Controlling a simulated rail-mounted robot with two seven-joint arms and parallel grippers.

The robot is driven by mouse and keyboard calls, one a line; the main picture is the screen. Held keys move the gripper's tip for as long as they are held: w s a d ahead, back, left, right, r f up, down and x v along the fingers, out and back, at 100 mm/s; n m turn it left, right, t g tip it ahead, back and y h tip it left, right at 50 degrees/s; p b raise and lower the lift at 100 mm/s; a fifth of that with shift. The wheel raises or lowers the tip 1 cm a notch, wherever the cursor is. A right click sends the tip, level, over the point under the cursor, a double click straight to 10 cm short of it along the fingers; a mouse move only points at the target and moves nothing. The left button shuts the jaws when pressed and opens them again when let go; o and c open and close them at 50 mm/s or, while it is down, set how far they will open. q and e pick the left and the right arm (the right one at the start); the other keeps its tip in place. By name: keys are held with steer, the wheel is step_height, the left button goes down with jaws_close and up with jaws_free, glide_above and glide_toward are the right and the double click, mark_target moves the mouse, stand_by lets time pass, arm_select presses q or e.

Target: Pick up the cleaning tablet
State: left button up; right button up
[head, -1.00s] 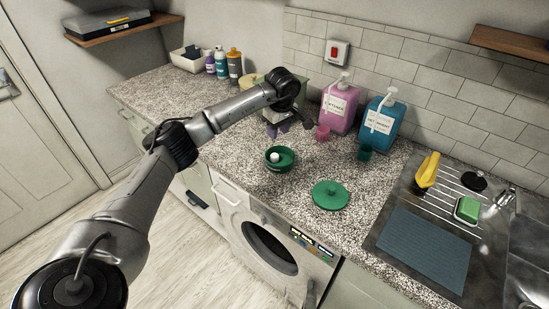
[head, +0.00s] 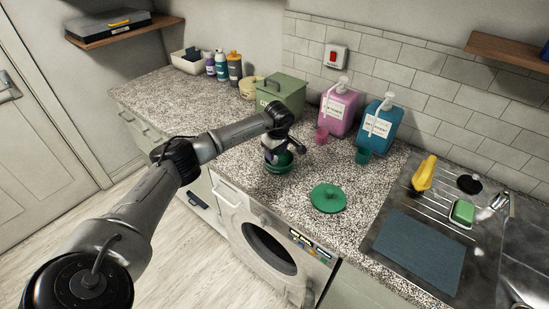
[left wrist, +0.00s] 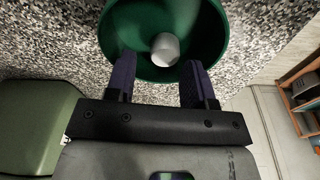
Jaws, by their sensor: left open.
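The cleaning tablet (left wrist: 165,49) is a small white rounded piece inside a green bowl (left wrist: 211,30), as the left wrist view shows. In the head view the bowl (head: 279,168) stands on the speckled counter, and my gripper hides the tablet. My left gripper (head: 272,157) is over the bowl, pointing down. In the left wrist view its two purple fingers (left wrist: 158,68) are open and apart, at the near rim of the bowl, with the tablet lying ahead of them between their lines. Nothing is held. My right gripper is not in view.
A green lid (head: 328,198) lies right of the bowl. Pink (head: 337,107) and teal (head: 379,125) dispensers with small cups stand behind. A green box (head: 283,92) stands behind my gripper. The sink (head: 425,220) is at the right.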

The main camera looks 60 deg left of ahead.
mark_target(274, 163)
arm_select(q)
steer(key=shift+s+f, duration=0.2)
steer(key=shift+f, duration=1.25)
steer(key=shift+s, duration=0.15)
steer(key=c, duration=0.5)
steer(key=shift+c, duration=0.3)
steer(key=shift+d, duration=0.1)
